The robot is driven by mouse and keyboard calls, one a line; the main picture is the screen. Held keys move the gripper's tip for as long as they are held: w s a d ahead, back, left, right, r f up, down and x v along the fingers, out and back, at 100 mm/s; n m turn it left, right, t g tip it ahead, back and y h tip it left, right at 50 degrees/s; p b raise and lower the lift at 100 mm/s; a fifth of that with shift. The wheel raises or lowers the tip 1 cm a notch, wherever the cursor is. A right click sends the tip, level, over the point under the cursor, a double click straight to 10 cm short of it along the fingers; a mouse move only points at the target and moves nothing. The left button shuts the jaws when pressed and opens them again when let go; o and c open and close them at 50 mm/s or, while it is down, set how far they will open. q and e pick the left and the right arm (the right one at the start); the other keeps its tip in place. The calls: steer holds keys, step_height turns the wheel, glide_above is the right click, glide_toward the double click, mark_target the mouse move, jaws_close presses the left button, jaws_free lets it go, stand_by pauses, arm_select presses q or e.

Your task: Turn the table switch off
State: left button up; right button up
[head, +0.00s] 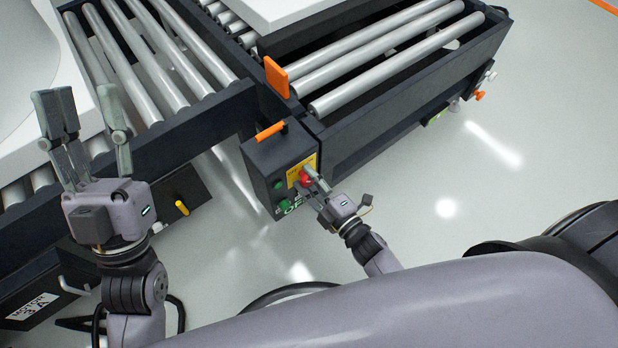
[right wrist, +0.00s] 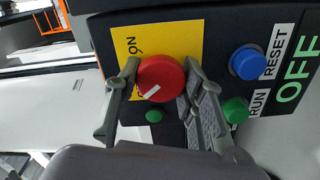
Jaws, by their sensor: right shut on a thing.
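The table switch is a round red knob (head: 305,179) on a yellow plate (right wrist: 190,38) on the front of a dark control box (head: 268,157). In the right wrist view the knob (right wrist: 163,76) shows a white line slanting down to the left, and "ON" is readable on the plate; other plate lettering is hidden. My right gripper (head: 310,182) is shut on the knob, one finger on either side. My left gripper (head: 86,135) is open and empty, held up at the left, away from the box.
A blue RESET button (right wrist: 248,62) and a green RUN button (right wrist: 235,110) sit close beside the right gripper's finger. Green "OFF" lettering (right wrist: 297,70) is beyond them. An orange handle (head: 270,131) tops the box. Roller conveyors (head: 385,58) stand behind; the floor at right is clear.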

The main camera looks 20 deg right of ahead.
steer(key=shift+n, duration=0.6)
steer(key=o, duration=1.1)
steer(key=shift+o, duration=0.2)
steer(key=v, duration=1.2)
